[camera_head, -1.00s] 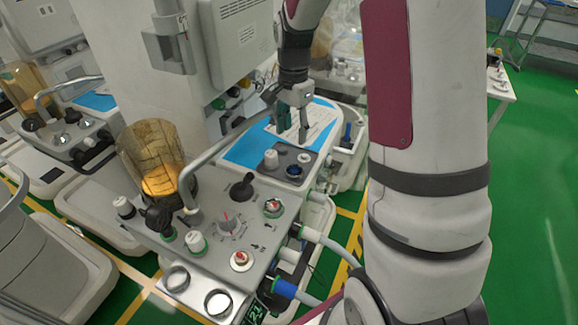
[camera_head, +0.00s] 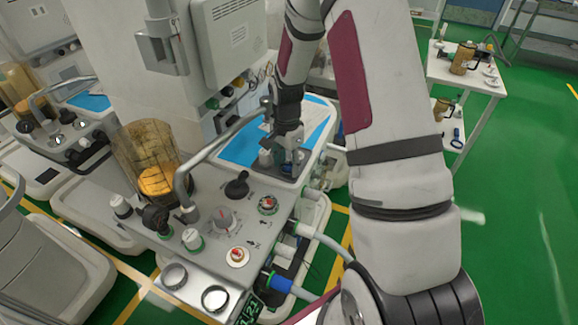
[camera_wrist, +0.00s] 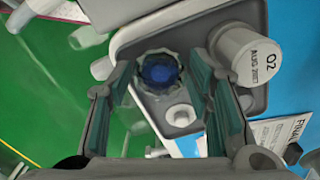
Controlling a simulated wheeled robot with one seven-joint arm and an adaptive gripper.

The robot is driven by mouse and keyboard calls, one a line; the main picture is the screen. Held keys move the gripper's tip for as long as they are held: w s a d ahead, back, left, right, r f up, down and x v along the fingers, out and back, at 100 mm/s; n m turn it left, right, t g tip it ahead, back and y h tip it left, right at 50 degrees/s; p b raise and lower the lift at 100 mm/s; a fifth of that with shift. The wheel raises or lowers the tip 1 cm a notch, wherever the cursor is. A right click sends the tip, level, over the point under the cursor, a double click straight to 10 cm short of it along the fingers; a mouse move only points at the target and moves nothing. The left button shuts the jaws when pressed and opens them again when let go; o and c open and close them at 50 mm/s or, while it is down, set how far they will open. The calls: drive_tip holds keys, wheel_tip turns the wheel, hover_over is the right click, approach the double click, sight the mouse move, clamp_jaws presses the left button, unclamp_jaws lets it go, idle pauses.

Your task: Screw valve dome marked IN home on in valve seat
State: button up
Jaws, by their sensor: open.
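A round, ribbed, clear-rimmed cap with a dark blue centre (camera_wrist: 158,70), possibly the valve dome, sits on a small grey tray (camera_wrist: 140,40) in the wrist view. No IN mark can be read on it. My gripper (camera_wrist: 168,85) is open, its two green-padded fingers on either side of the cap; I cannot tell whether they touch it. On the cart's front corner are two open metal rings (camera_head: 174,276) (camera_head: 215,298); I cannot tell which is the in valve seat.
A white cylinder labelled O2 (camera_wrist: 248,55) and a white knob (camera_wrist: 180,113) stand beside the cap. A curved metal handle (camera_head: 215,145), an amber canister (camera_head: 150,160) and a black knob (camera_head: 237,187) rise from the cart. A white table (camera_head: 465,75) stands at the right.

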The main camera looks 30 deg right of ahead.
drive_tip(key=shift+f, duration=0.2)
drive_tip(key=c, duration=0.7)
drive_tip(key=shift+r, duration=0.2)
